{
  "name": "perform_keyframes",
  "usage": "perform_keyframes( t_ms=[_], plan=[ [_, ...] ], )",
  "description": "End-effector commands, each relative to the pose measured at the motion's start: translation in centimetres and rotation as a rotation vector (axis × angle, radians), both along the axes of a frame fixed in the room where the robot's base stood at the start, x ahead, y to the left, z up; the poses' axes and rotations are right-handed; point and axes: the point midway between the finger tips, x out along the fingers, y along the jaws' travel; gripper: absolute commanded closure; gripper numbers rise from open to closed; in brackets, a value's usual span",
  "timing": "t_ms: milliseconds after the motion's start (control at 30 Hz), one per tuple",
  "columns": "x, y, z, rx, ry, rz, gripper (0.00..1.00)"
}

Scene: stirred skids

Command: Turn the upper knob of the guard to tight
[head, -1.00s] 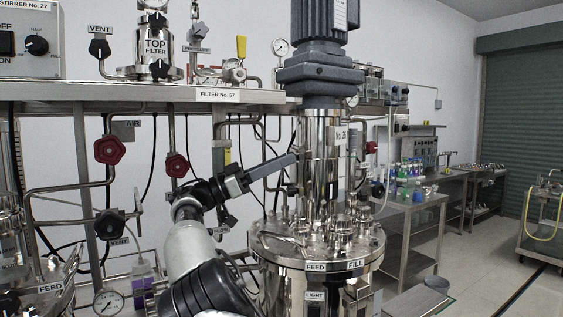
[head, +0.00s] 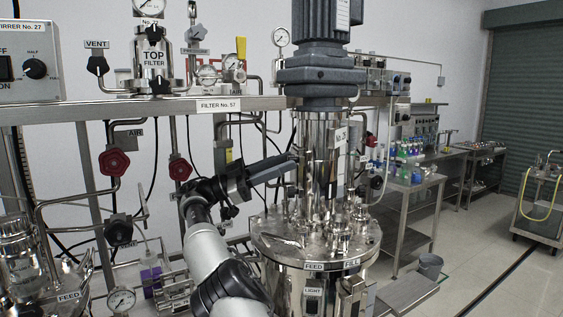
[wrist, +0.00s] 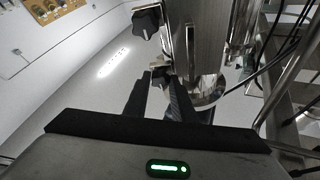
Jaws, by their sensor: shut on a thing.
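The guard (head: 313,150) is a shiny upright metal cylinder under the grey motor (head: 318,60), above the lid of the steel vessel. I cannot tell from this tilted view which one is the upper. My gripper (head: 290,160) reaches the guard's left side in the head view and is shut on that knob (wrist: 160,82). The knobs are not clear in the head view.
The vessel lid (head: 275,240) carries several fittings just below my gripper. A pipe rack with red valve handwheels (head: 114,162) and a shelf with the top filter (head: 153,60) stand to the left. A bench with bottles (head: 415,180) is behind on the right, with open floor beyond.

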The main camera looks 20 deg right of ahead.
Motion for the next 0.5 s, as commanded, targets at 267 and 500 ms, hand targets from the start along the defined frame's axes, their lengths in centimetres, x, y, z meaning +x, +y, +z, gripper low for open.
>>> perform_keyframes(
  t_ms=[267,500],
  plan=[
    [-0.02,-0.01,-0.02,0.0,0.001,-0.002,0.63],
    [-0.01,-0.01,0.0,-0.001,0.001,-0.001,0.58]
  ],
)
